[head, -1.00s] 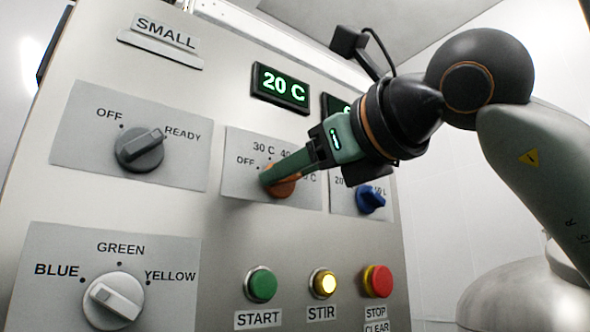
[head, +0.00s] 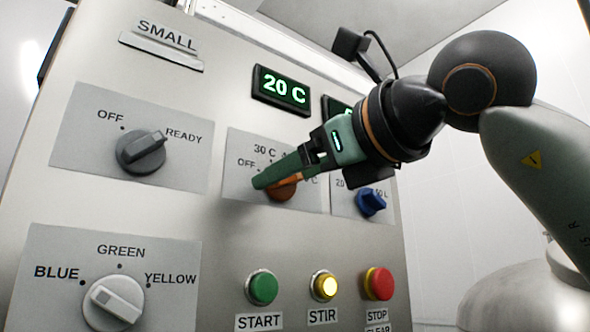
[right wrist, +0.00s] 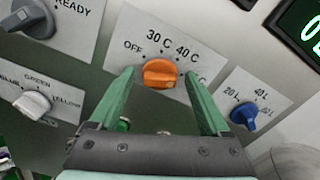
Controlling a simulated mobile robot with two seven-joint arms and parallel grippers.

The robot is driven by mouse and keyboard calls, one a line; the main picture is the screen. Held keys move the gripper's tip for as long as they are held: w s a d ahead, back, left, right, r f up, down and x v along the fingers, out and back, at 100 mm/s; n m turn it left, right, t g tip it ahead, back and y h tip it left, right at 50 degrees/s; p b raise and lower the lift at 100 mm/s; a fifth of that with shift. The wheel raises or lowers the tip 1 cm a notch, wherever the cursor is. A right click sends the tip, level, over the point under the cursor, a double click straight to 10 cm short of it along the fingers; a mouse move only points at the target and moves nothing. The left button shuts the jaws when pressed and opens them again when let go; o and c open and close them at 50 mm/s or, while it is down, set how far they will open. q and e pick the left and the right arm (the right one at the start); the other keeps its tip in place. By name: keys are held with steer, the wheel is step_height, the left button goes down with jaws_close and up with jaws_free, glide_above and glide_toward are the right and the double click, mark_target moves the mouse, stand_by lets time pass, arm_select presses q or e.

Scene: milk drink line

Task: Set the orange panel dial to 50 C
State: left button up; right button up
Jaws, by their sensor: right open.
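The orange dial (head: 282,193) sits on its plate on the upright panel, partly hidden by my gripper in the head view. In the right wrist view the orange dial (right wrist: 160,74) shows clearly, its grip bar lying roughly level. OFF, 30 C and 40 C are readable around it; the label at its right is partly hidden by a finger. My right gripper (right wrist: 159,78) is open, its green fingers on either side of the dial with gaps. In the head view the right gripper (head: 270,180) lies across the dial plate. My left gripper is not in view.
A display (head: 282,90) above reads 20 C. A blue dial (head: 370,202) is close at the right, a grey OFF/READY dial (head: 142,152) at the left. Green START (head: 262,287), lit yellow STIR (head: 323,285) and red STOP (head: 378,281) buttons are below.

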steer(key=b+v, duration=0.2)
steer(key=v, duration=1)
steer(key=shift+d, duration=0.15)
steer(key=shift+s, duration=0.15)
